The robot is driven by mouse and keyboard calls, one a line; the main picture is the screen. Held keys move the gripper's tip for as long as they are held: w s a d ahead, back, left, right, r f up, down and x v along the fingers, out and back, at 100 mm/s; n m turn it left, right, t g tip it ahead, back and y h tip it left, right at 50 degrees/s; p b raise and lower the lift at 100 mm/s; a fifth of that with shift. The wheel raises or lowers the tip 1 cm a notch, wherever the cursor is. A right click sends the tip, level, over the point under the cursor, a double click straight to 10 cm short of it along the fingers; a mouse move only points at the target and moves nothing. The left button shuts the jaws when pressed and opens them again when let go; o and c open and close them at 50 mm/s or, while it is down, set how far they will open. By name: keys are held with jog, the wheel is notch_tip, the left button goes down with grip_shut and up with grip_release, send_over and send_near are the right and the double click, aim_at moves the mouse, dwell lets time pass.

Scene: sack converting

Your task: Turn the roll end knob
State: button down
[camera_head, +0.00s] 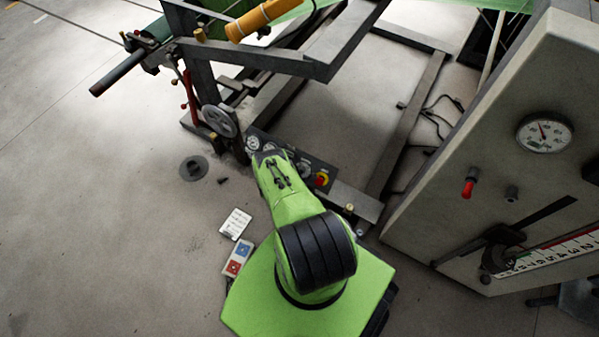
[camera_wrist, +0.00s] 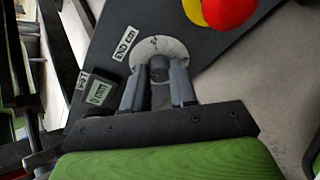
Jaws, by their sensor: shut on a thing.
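The roll end knob (camera_wrist: 159,72) is a small dark grey cylinder in front of a pale round dial plate (camera_wrist: 143,48) in the wrist view. A label (camera_wrist: 126,42) that seems to read "END cm" is beside the plate. My gripper (camera_wrist: 160,80) has one finger on each side of the knob and is shut on it. In the head view my green arm covers the knob and the gripper. The dark control panel (camera_head: 318,165) shows there around the arm's end.
A red and yellow button (camera_head: 321,179) is on the panel, close to the gripper in the wrist view (camera_wrist: 229,10). A small display (camera_wrist: 97,93) is left of the fingers. A handwheel (camera_head: 218,121) and a steel frame stand behind. A grey gauge cabinet (camera_head: 500,150) is at right.

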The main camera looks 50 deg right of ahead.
jog(key=shift+m, duration=0.5)
jog(key=c, duration=0.9)
grip_release()
jog(key=p+v, duration=0.9)
jog(key=v, duration=0.6)
jog(key=shift+a+r, duration=0.2)
jog(key=shift+a, duration=0.15)
jog(key=shift+s, duration=0.1)
